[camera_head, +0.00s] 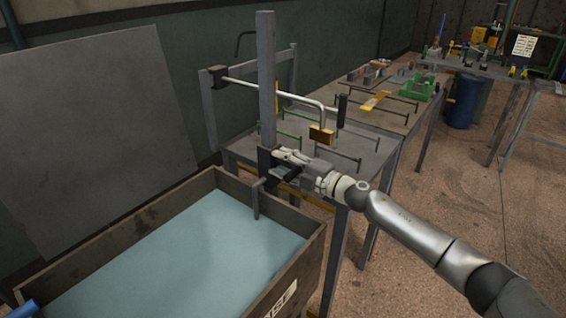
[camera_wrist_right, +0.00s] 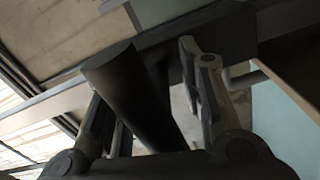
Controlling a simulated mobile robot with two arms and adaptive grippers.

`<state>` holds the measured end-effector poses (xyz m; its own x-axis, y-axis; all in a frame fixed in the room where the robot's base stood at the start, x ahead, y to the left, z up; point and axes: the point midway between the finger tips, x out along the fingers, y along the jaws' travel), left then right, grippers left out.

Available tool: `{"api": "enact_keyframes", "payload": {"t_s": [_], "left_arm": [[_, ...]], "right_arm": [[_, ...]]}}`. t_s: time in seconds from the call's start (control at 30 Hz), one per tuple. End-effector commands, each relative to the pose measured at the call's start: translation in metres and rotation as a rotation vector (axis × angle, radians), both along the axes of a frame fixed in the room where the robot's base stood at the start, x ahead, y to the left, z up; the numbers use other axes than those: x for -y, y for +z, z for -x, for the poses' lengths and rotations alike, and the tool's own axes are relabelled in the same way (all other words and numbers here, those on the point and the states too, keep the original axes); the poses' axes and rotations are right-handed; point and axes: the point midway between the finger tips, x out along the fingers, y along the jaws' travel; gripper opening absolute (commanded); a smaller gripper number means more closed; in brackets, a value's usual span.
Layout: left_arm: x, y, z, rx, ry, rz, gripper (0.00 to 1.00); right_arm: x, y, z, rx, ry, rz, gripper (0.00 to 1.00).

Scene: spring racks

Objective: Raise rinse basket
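The rinse tank (camera_head: 311,252) is a wooden-sided box of pale blue liquid, with a partly cut-off label on its front. No basket is discernible in it. A grey upright post (camera_head: 266,80) stands by its far right corner, and a dark bar (camera_head: 256,200) hangs down at the tank edge. My right gripper (camera_head: 279,166) is beside the post's lower part. In the right wrist view, a thick dark cylindrical handle (camera_wrist_right: 125,90) lies between the gripper's parted fingers (camera_wrist_right: 150,85), with a gap towards the right finger.
A grey table (camera_head: 372,157) behind the post holds wire racks and a bent metal rod (camera_head: 285,95) with a yellow block (camera_head: 321,134). A large grey panel (camera_head: 95,130) leans against the wall. A blue barrel (camera_head: 463,101) stands farther back. Floor at right is clear.

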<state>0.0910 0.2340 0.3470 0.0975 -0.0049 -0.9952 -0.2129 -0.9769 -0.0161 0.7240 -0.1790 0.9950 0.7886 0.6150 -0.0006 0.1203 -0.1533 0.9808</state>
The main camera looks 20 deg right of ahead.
Motion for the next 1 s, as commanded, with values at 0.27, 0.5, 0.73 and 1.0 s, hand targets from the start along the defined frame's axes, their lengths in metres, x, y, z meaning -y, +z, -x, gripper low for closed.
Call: {"api": "enact_keyframes", "payload": {"t_s": [0.27, 0.5, 0.73, 1.0], "left_arm": [[-0.001, 0.0, -0.0001, 0.0, 0.002, -0.001, 0.4], [-0.0012, -0.0002, 0.0022, -0.003, 0.002, -0.001, 0.4], [-0.0013, -0.0004, 0.0045, -0.007, 0.001, -0.001, 0.4], [-0.0011, 0.0077, 0.0051, -0.007, 0.0, -0.001, 0.4]], "right_arm": [[-0.0002, -0.0001, 0.0001, 0.0, 0.0, 0.0, 0.25], [0.0, -0.0001, 0.0002, 0.0, 0.0, 0.0, 0.0], [0.0, -0.0003, 0.0003, 0.0, 0.0, 0.0, 0.0], [0.0001, 0.0086, 0.0002, 0.001, 0.0, -0.001, 0.0]]}}
